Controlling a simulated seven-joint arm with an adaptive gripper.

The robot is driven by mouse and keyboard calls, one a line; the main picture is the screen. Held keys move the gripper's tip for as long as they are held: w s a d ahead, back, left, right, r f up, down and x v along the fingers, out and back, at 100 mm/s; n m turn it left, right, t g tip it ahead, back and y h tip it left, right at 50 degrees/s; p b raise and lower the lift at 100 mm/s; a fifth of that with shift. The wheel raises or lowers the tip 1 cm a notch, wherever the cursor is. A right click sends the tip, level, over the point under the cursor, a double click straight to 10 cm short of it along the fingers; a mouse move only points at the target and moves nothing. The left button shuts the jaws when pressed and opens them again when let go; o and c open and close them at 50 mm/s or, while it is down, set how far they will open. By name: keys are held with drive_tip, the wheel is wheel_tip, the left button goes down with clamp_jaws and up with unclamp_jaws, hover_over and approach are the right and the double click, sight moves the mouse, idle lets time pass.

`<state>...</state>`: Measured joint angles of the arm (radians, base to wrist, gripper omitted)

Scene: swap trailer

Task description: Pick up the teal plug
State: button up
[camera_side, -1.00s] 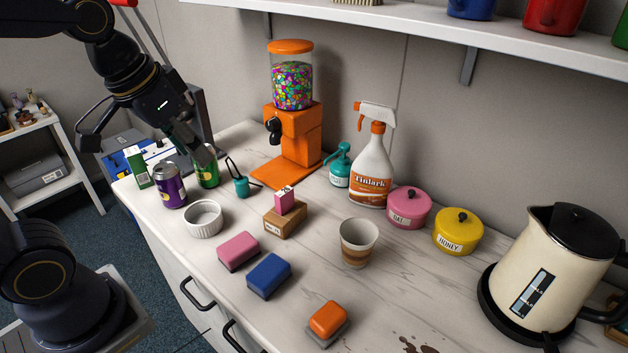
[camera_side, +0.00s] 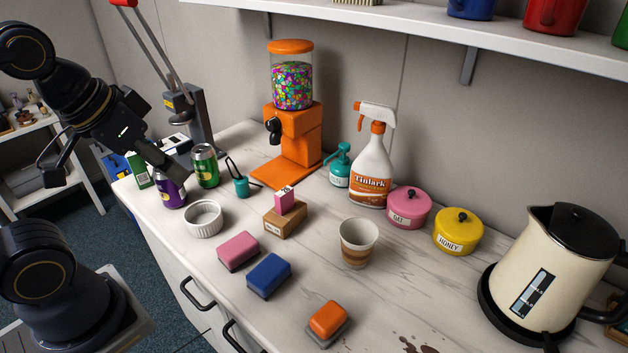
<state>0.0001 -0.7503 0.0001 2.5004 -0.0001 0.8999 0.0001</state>
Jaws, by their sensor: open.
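The teal plug (camera_side: 241,187) stands on the counter, with black prongs or cord reaching up and to the side. It is behind the white ramekin (camera_side: 203,218) and right of the green can (camera_side: 205,166). My gripper (camera_side: 122,172) is open and empty at the upper left, with its fingers spread wide. One finger reaches down in front of the purple can (camera_side: 171,188) and hides part of it; I cannot tell if they touch. The gripper is left of the teal plug and apart from it.
Right of the plug stand an orange candy dispenser (camera_side: 294,142), a teal pump bottle (camera_side: 340,167) and a spray bottle (camera_side: 371,170). In front are a cardboard box with a pink block (camera_side: 285,218) and sponges (camera_side: 238,251). A grey press-like stand (camera_side: 199,118) rises behind the cans.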

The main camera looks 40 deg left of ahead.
idle(0.3)
drive_tip(key=o, duration=0.5)
